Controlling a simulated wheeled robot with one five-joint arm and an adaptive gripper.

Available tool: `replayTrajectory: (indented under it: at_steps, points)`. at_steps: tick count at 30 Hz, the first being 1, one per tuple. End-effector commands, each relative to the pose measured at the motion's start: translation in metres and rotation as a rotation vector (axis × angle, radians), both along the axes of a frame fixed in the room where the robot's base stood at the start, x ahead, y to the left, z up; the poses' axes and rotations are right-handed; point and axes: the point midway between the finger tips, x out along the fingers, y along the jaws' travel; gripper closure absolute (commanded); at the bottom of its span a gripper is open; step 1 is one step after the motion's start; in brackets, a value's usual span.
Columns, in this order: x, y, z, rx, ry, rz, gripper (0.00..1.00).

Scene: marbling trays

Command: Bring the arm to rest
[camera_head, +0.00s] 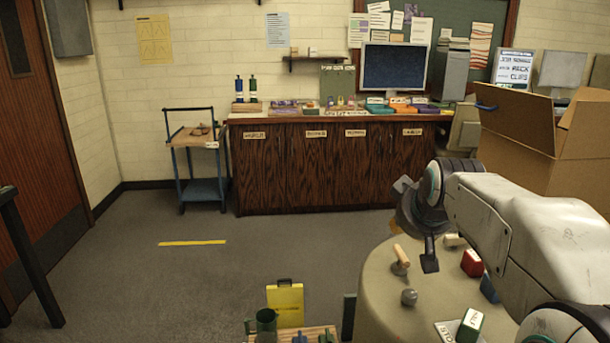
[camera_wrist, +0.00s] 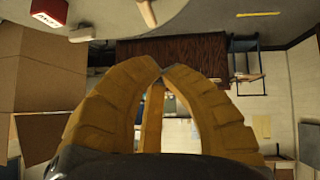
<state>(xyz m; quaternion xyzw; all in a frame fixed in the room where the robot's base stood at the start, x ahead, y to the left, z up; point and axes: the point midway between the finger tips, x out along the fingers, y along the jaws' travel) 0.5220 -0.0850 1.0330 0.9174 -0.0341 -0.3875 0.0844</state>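My arm reaches in from the right of the head view, and its light grey links lie above a round beige table (camera_head: 380,300). My gripper (camera_head: 420,215) is at the arm's end, over the far left part of that table, and its fingers are mostly hidden there. In the wrist view my gripper (camera_wrist: 162,72) has its yellow fingers curved in with the tips together. Nothing shows between them. The wrist picture is upside down.
The round table holds a wooden-handled tool (camera_head: 400,260), a grey knob-like piece (camera_head: 409,297), a red block (camera_head: 472,262) and a green-and-white box (camera_head: 470,325). A cardboard box (camera_head: 520,150) stands at right. Open floor lies left.

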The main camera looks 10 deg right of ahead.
Motion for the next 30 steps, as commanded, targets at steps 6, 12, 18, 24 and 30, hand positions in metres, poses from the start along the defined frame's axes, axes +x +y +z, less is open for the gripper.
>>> replayTrajectory:
  at_steps: [6, 12, 18, 24, 30]
  points:
    - [-0.069, 0.032, 0.024, 0.06, 0.111, 0.001, 1.0]
    - [-0.157, 0.061, 0.028, 0.12, 0.254, -0.01, 1.0]
    - [-0.23, 0.077, 0.022, 0.157, 0.374, -0.027, 1.0]
    - [-0.272, 0.083, 0.014, 0.172, 0.446, -0.039, 1.0]
    - [-0.285, 0.084, 0.009, 0.176, 0.469, -0.043, 1.0]
